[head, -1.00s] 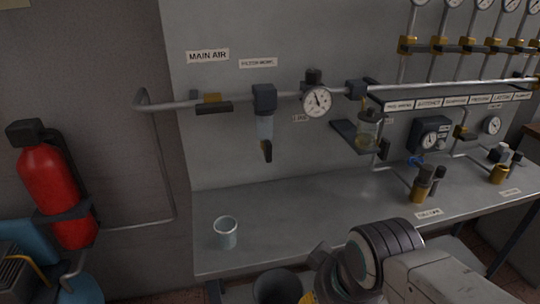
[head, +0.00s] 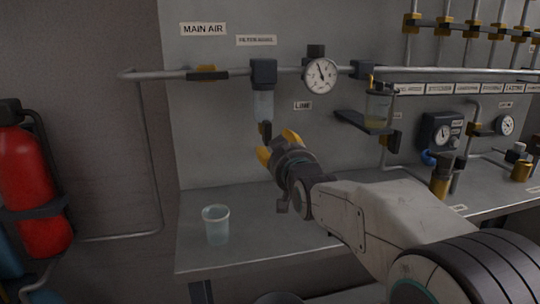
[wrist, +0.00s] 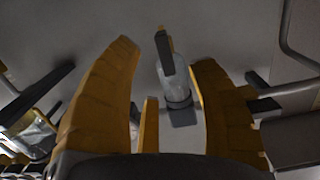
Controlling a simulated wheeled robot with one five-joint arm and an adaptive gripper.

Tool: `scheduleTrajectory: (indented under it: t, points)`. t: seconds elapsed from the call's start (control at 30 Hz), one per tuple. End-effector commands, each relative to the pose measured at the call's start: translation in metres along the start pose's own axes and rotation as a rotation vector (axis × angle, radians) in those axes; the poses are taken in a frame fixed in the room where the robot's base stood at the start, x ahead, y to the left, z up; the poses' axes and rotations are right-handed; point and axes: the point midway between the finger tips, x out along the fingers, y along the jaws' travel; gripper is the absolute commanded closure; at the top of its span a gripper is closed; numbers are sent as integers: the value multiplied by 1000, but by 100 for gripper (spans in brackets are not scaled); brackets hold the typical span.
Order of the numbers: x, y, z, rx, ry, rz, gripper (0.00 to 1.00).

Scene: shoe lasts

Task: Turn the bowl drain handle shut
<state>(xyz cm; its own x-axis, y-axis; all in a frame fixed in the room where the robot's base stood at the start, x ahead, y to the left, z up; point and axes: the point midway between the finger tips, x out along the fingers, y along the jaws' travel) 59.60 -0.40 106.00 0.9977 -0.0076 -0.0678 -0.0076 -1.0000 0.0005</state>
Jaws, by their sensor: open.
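The bowl drain handle (head: 265,129) is a small dark lever under the clear filter bowl (head: 264,104), which hangs from a dark head on the pipe. My gripper (head: 277,146) is open and empty, its yellow fingers just below and right of the handle in the head view. In the wrist view, the dark handle (wrist: 165,52) shows in the gap between the spread fingers (wrist: 165,60), with the clear bowl (wrist: 174,82) behind it. The handle looks apart from both fingers. A bit of yellow shows at the handle's end.
A pressure gauge (head: 320,76) and a lubricator jar (head: 377,108) on a dark bracket are right of the bowl. A main air valve handle (head: 208,75) is on the pipe at left. A clear cup (head: 215,224) stands on the grey bench (head: 300,236) below.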

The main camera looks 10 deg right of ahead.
Motion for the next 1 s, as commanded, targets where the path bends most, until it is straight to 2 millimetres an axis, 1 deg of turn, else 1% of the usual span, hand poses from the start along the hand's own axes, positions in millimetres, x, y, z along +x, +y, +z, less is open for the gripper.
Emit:
scheduleTrajectory:
  t: [0.03,0.27,0.7,0.83,1.0]
  points:
    - [5,0,4,0,23,0,47]
    - [21,0,-4,0,69,0,47]
    - [69,0,-8,0,67,0,47]
    - [78,0,-8,0,66,0,47]
    - [84,0,-8,0,68,0,47]
